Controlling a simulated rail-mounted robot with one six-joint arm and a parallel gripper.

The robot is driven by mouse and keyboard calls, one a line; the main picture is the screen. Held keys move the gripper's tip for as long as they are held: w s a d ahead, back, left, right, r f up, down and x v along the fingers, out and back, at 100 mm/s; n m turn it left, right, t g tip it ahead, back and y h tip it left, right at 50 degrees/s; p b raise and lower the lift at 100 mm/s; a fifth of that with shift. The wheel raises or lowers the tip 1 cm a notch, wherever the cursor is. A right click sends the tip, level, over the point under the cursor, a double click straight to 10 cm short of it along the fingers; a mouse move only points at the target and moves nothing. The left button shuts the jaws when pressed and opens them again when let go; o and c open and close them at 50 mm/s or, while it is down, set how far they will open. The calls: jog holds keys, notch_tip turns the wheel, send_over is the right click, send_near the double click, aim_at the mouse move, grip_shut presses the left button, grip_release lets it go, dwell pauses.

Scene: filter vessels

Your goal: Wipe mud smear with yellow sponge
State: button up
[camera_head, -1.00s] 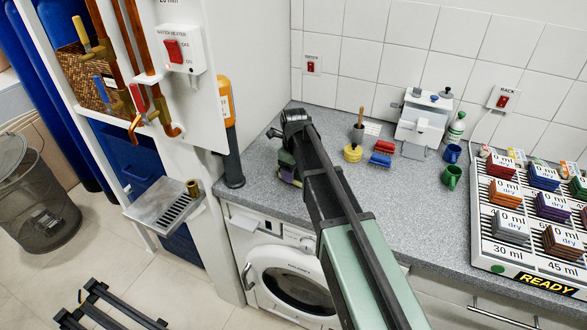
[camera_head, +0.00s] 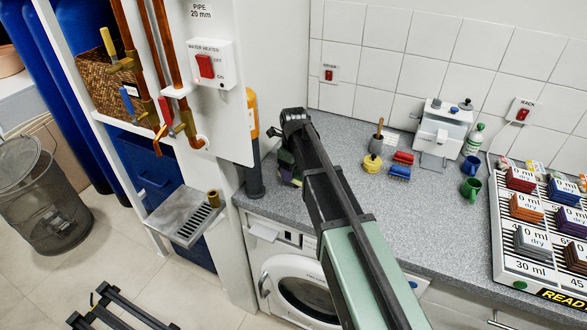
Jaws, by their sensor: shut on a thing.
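My gripper (camera_head: 288,172) is at the far end of my arm, low over the back left of the grey counter (camera_head: 345,205). My own arm hides most of it. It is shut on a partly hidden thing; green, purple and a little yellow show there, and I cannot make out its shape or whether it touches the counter. I cannot clearly pick out the yellow sponge. No mud smear shows in this view.
A round yellow pot (camera_head: 372,164), red and blue blocks (camera_head: 401,166), a white machine (camera_head: 443,130) and blue and green mugs (camera_head: 471,187) stand right of my arm. A labelled rack (camera_head: 508,262) is far right. A dark pipe with an orange top (camera_head: 254,170) stands close left.

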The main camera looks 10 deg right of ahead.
jog(key=shift+r+p, duration=2.25)
jog(key=shift+r, duration=0.3)
